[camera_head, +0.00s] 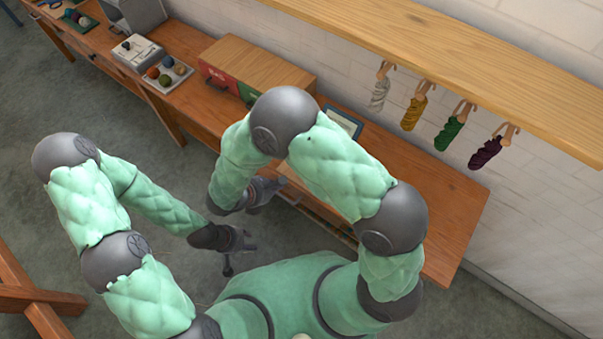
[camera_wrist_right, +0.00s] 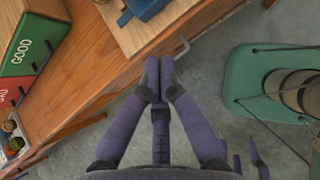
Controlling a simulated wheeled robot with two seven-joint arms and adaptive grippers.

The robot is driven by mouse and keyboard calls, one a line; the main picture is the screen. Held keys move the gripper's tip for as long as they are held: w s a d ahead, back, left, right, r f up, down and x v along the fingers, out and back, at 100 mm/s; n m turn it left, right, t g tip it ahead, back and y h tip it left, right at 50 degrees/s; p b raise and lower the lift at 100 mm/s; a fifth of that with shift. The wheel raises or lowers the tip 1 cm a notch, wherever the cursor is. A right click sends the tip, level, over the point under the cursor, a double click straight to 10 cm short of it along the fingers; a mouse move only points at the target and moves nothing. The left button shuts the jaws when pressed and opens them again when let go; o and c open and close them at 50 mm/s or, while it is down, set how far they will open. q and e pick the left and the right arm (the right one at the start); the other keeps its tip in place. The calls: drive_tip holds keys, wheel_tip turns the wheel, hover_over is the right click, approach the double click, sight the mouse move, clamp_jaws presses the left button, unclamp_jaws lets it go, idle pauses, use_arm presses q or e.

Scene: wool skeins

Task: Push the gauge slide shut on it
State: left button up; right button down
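A blue piece (camera_wrist_right: 145,8) sits on a pale wooden board (camera_wrist_right: 128,36) at the top of the right wrist view, cut off by the edge. It may be the gauge; its slide and anything in it cannot be made out. My right gripper (camera_wrist_right: 160,78) has its fingertips together with nothing visible between them, in front of the bench edge and apart from the blue piece. In the head view my right gripper (camera_head: 268,190) is beside the bench front, partly behind my arm. My left gripper (camera_head: 240,256) hangs over the floor, fingers apart and empty.
The bench (camera_head: 447,215) holds a box with red and green fronts (camera_head: 262,66), marked GOOD on green, and a tray of balls (camera_head: 168,75). Several coloured skeins hang on pegs, including a green one (camera_head: 449,133), under a shelf (camera_head: 450,50). The bench's right end is clear.

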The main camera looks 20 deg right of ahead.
drive_tip(key=x, duration=0.8)
drive_tip(key=d+r+b+x, duration=0.1)
drive_tip(key=x, duration=0.3)
drive_tip(key=shift+w, duration=0.2)
drive_tip(key=shift+w+d, duration=0.35)
drive_tip(key=shift+d, duration=0.25)
